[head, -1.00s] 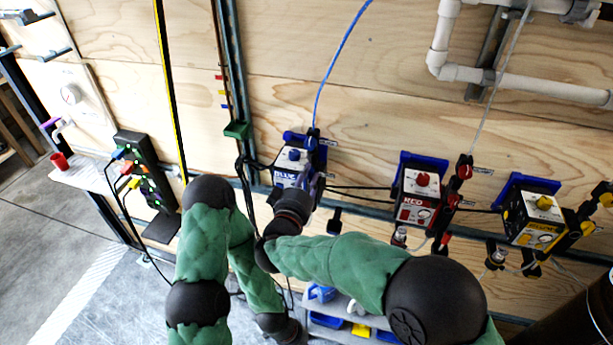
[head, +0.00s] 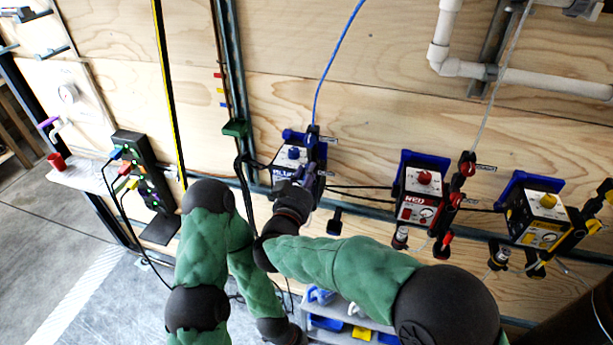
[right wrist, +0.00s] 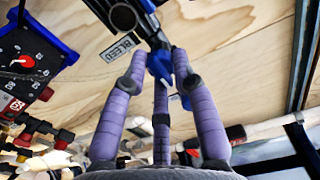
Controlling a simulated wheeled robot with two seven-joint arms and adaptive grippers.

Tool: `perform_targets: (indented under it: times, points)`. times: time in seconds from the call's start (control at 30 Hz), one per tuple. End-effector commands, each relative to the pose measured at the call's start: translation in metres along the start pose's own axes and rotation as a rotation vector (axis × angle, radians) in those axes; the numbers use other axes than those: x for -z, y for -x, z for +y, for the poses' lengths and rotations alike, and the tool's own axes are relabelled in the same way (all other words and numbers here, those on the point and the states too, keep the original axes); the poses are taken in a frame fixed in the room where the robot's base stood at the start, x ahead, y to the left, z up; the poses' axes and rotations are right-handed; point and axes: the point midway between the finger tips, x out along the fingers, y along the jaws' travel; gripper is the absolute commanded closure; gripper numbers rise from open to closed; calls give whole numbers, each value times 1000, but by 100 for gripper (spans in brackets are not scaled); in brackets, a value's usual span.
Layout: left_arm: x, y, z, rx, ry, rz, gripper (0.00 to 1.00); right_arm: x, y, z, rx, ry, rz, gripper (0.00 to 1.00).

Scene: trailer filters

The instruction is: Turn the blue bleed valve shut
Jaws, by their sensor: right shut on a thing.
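The blue bleed valve (right wrist: 160,66) shows in the right wrist view as a small blue handle on a dark fitting, beside a BLEED label (right wrist: 122,47). My right gripper (right wrist: 158,74) has its purple fingers shut around that handle. In the head view my right gripper (head: 305,179) is at the right side of the blue filter unit (head: 290,157), and my wrist and fingers hide the valve handle there. My left arm hangs low in the head view, and its gripper is out of view.
A red unit (head: 422,196) and a yellow unit (head: 540,215) hang to the right on the plywood wall. A blue hose (head: 334,62) rises from the blue unit. A power strip (head: 148,185) with cables stands at left. A bin (head: 350,325) with blue and yellow parts sits below.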

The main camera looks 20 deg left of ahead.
Motion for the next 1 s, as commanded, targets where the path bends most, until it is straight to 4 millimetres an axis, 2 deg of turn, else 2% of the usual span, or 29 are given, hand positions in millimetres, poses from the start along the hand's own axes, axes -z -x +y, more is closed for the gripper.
perform_targets:
  times: [0.03,0.43,0.47,0.5,0.53,1.0]
  points:
    - [0,0,0,0,0,0,100,-5,1,-1,3,-2,-9,100]
    - [0,0,0,0,0,0,100,-5,1,-1,4,-8,-9,100]
    - [0,0,0,0,0,0,100,-5,1,-1,4,-8,-9,67]
    - [0,0,0,0,0,0,100,-5,1,-1,4,-7,-8,55]
    - [0,0,0,0,0,0,100,-5,1,-1,4,-7,-8,50]
    - [0,3,1,0,0,0,100,0,0,0,1,40,-2,50]
